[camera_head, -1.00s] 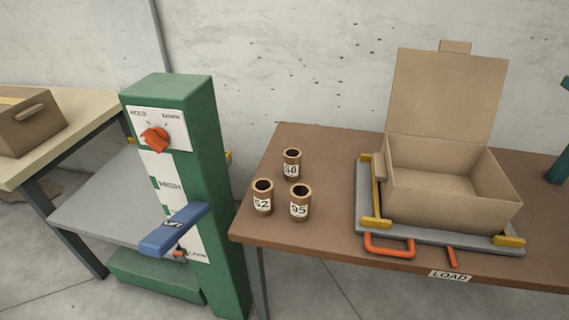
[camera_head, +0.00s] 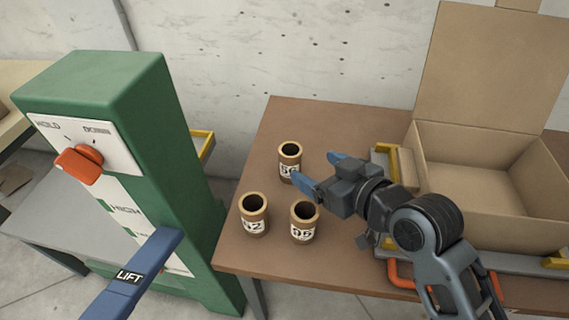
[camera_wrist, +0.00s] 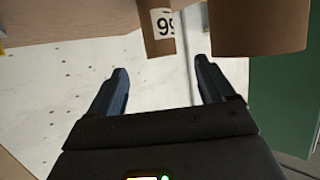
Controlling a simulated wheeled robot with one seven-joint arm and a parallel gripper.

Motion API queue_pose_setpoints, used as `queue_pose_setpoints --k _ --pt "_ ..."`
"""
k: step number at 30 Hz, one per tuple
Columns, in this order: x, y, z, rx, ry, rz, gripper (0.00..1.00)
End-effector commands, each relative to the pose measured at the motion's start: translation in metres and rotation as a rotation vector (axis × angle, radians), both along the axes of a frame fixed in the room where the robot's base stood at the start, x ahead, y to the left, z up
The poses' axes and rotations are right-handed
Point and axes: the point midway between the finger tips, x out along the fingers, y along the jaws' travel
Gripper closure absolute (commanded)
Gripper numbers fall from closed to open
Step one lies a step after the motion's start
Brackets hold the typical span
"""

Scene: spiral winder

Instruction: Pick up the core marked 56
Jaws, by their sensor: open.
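The rear core (camera_head: 287,170) is a brown upright tube on the table. Its label looks like 56, its right part hidden by a blue finger of my gripper (camera_head: 314,168). My gripper is open, level, and just right of this core, its fingers pointing toward it. In the upside-down wrist view the labelled core (camera_wrist: 159,42) stands beyond the open fingers (camera_wrist: 161,66), roughly between them. Nothing is between the fingertips. Another, larger-looking core (camera_wrist: 260,28) is at the upper right there. Two other cores, marked 52 (camera_head: 254,226) and 95 (camera_head: 303,234), stand in front.
An open cardboard box (camera_head: 480,185) stands in a fixture at the right, behind my arm. A green post (camera_head: 120,110) with an orange knob (camera_head: 80,163) and blue LIFT lever (camera_head: 135,276) stands left of the brown table (camera_head: 330,115). A concrete wall is behind.

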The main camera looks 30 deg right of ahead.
Motion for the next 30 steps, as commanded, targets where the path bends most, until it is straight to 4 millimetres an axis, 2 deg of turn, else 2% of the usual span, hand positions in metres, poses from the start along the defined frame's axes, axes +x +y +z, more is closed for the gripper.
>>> queue_pose_setpoints --k 12,19,30 --pt "0.05 0.008 -0.021 0.001 0.0 0.003 0.17" --pt "0.064 0.01 -0.027 0.002 0.0 0.004 0.17" --pt "0.109 0.017 -0.046 0.001 -0.001 0.003 0.17"
